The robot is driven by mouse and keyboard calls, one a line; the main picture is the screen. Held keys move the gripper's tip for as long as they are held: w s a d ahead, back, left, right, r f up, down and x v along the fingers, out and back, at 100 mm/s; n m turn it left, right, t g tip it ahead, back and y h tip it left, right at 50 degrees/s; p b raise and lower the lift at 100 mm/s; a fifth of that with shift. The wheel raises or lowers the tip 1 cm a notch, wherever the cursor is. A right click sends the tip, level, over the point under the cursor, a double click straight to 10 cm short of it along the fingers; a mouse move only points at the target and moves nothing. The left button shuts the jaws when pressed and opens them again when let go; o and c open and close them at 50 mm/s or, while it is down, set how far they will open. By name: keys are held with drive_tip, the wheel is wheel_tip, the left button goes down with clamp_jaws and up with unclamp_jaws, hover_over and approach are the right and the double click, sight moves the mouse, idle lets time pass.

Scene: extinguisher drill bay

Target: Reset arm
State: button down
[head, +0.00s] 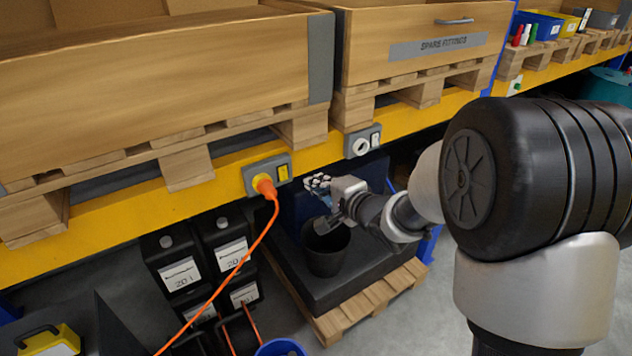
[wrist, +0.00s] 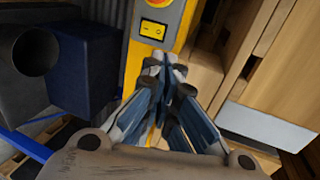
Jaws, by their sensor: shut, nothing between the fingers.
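My arm reaches in from the right in the head view. My gripper (head: 322,207) is in front of the yellow beam, above a black bucket (head: 327,250) and near a dark blue block. In the wrist view my gripper (wrist: 163,62) is shut, with its fingertips together and nothing between them. Ahead of the fingertips is a yellow switch (wrist: 154,28) on the yellow beam. In the head view the switch (head: 283,172) sits beside an orange plug (head: 264,186) in a grey socket box. I cannot tell whether the fingertips touch anything.
Wooden crates on pallets stand on the yellow beam (head: 110,215). An orange cable (head: 243,262) hangs from the plug. Black 20 l canisters (head: 180,272) stand below it. A second socket box (head: 361,142) is on the beam. Grey floor shows at the bottom.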

drive_tip(key=shift+s+d, duration=0.1)
drive_tip(key=shift+d, duration=0.1)
drive_tip(key=s+d+n+g+h+b, duration=0.2)
drive_tip(key=s+d+n+h+b, duration=0.5)
drive_tip(key=s+d, duration=0.8)
drive_tip(key=s+f+n+g+b, duration=0.2)
drive_tip(key=s+f, duration=0.2)
drive_tip(key=s, duration=0.7)
drive_tip(key=s+f+n+g+h+b, duration=0.1)
drive_tip(key=s+f+n+g+b, duration=0.1)
drive_tip(key=s, duration=0.9)
wheel_tip(320, 180, down, 2)
drive_tip(key=shift+f+g+b, duration=0.15)
drive_tip(key=shift+g+b, duration=0.6)
drive_tip(key=shift+g, duration=0.05)
